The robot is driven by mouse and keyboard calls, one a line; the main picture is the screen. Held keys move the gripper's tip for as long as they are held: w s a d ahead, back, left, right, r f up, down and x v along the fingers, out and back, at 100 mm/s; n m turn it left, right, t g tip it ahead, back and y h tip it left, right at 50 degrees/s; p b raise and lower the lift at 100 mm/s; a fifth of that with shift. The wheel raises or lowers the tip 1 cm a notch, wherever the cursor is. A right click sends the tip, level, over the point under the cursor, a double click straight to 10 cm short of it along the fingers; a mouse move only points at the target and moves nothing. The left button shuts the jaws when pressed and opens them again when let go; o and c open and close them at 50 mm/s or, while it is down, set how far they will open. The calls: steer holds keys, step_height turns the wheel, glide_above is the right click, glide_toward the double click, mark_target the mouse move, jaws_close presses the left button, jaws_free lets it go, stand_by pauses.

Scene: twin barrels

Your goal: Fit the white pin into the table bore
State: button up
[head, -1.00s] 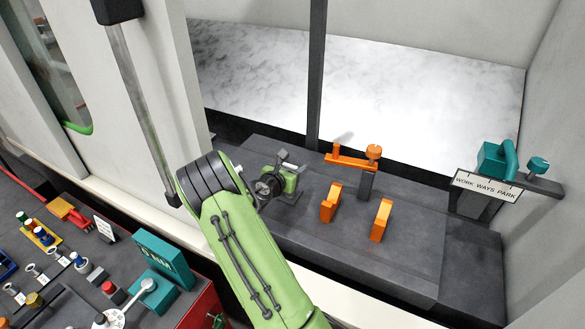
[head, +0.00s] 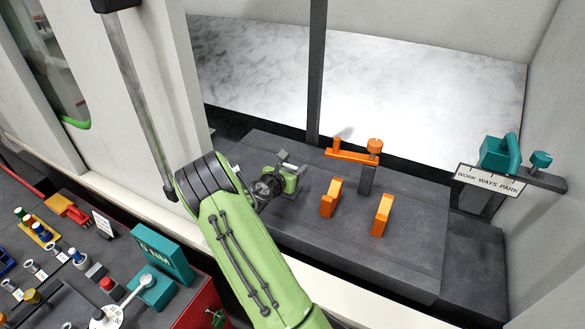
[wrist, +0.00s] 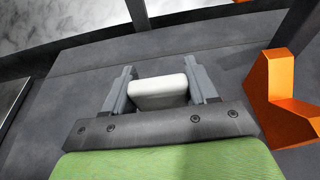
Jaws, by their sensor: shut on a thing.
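The white pin (wrist: 158,94) shows as a pale rounded block between the two grey fingers of my gripper (wrist: 158,82) in the wrist view. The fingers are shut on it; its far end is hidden. In the head view my gripper (head: 289,169) is over the left part of the dark grey table (head: 330,248), left of the orange blocks. The pin is only a small pale patch there. I see no bore in either view; I cannot tell whether the pin touches the table.
Two orange blocks (head: 332,198) (head: 382,214) stand on the table right of my gripper. An orange clamp arm (head: 352,157) on a dark post is behind them. A sign with teal knobs (head: 489,181) is at the far right. The table's front right is clear.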

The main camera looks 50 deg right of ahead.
steer(key=shift+f+b, duration=0.55)
steer(key=shift+f, duration=0.45)
steer(key=o, duration=1.2)
steer(key=shift+c, duration=0.2)
steer(key=shift+a+r, duration=0.1)
steer(key=v, duration=1.5)
steer(key=shift+a, duration=0.25)
steer(key=shift+s+r, duration=0.1)
steer(key=shift+s, duration=0.05)
